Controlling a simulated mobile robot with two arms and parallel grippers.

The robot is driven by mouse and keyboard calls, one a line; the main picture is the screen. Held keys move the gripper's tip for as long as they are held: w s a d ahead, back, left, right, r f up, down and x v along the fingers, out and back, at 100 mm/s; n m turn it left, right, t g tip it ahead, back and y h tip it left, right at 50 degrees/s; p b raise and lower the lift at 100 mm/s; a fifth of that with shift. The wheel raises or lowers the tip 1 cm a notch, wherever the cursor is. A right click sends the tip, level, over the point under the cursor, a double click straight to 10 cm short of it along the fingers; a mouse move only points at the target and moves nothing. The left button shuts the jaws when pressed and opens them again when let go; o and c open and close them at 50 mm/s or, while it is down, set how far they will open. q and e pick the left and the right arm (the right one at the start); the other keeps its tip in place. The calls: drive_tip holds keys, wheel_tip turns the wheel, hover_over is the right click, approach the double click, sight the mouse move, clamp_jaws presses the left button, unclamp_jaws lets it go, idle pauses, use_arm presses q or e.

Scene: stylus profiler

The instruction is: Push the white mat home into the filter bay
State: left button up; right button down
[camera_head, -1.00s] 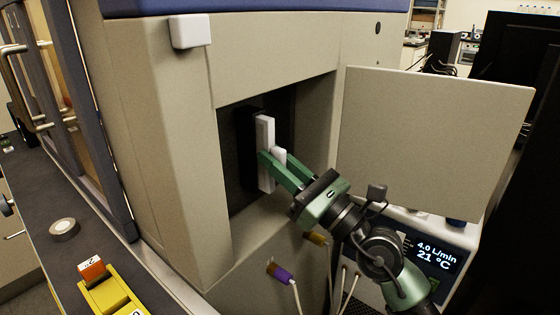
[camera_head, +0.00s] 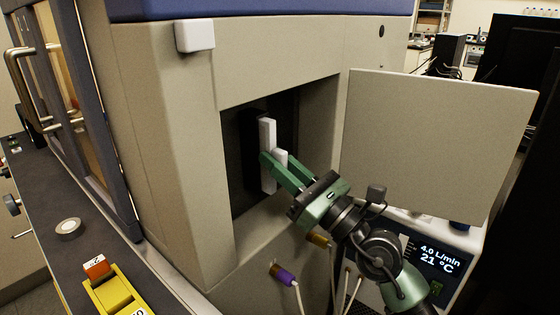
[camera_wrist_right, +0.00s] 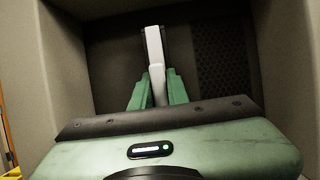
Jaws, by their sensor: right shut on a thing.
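The white mat (camera_head: 268,134) stands upright as a narrow slab in the filter bay (camera_head: 308,130), a square recess in the beige cabinet. Its far side meets a dark slot or frame (camera_head: 249,150) in the bay; how deep it sits in there I cannot tell. My right gripper (camera_head: 276,163) reaches into the bay and is shut on a white tab at the mat's near face. In the right wrist view the green fingers (camera_wrist_right: 158,90) stand on both sides of the white tab, with the mat (camera_wrist_right: 154,47) rising beyond. My left gripper is not in view.
A beige door panel (camera_head: 436,145) stands open right of the bay. Below it is a display unit (camera_head: 440,258). Hose fittings, one purple (camera_head: 282,274), stick out under the bay. A tape roll (camera_head: 68,229) and yellow holder (camera_head: 113,293) lie on the dark bench at left.

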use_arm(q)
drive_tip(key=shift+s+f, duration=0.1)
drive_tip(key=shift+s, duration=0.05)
use_arm(e)
drive_tip(key=shift+d, duration=0.1)
drive_tip(key=shift+s+d, duration=0.1)
drive_tip(key=shift+s, duration=0.05)
drive_tip(key=shift+s+d, duration=0.65)
drive_tip(key=shift+d, duration=0.3)
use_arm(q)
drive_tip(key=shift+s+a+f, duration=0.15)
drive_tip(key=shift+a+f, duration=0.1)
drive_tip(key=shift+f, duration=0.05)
use_arm(e)
drive_tip(key=shift+s+d, duration=0.5)
drive_tip(key=shift+d, duration=0.15)
drive_tip(key=c, duration=2.1)
unclamp_jaws()
clamp_jaws()
drive_tip(key=shift+a, duration=0.1)
drive_tip(key=shift+w+a+p, duration=0.2)
drive_tip(key=shift+w+a, duration=0.45)
drive_tip(key=shift+a, duration=0.2)
drive_tip(key=shift+w+a+p, duration=0.2)
drive_tip(key=shift+w+a, duration=0.45)
drive_tip(key=shift+a, duration=0.2)
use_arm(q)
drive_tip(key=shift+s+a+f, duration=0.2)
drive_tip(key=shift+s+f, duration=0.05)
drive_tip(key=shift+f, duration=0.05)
